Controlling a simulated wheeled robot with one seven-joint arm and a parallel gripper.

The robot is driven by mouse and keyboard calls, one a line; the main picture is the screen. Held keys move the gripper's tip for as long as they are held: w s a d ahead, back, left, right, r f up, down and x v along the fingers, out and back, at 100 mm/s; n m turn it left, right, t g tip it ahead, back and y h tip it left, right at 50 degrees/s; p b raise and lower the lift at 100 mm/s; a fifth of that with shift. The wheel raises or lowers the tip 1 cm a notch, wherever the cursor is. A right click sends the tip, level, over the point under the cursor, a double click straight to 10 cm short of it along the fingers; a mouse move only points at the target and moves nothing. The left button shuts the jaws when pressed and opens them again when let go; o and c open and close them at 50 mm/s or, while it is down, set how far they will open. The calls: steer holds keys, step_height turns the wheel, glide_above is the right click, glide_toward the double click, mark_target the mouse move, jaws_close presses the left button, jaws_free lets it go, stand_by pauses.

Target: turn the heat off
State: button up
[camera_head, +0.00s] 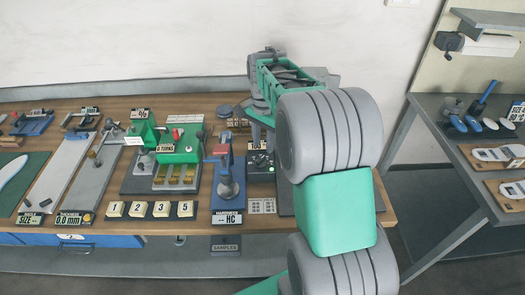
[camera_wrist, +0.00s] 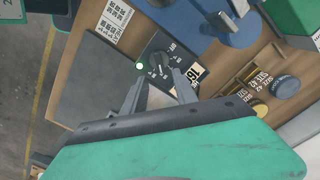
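A dark control box with a round black heat knob (camera_wrist: 159,61) shows in the wrist view, with white markings around it, one reading OFF. A small green light (camera_wrist: 140,66) glows on its left side. My gripper (camera_wrist: 158,84) is open and empty, its two grey fingers spread either side of the line to the knob. I cannot tell whether the fingertips touch the knob. Which mark the knob points to is unclear. In the head view the control box (camera_head: 261,161) sits on the bench under my arm, partly hidden by it.
A blue stand (camera_head: 228,188) is left of the box, and a green press (camera_head: 180,150) further left. In the wrist view, yellow and blue round pots (camera_wrist: 285,84) stand to the right, and a dark flat plate (camera_wrist: 90,80) lies to the left.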

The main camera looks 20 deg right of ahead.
mark_target(263, 157)
step_height(263, 157, down, 5)
steer(key=shift+a+f+p, duration=0.1)
steer(key=shift+f+p, duration=0.05)
steer(key=shift+p, duration=0.2)
jaws_close()
stand_by(0.4)
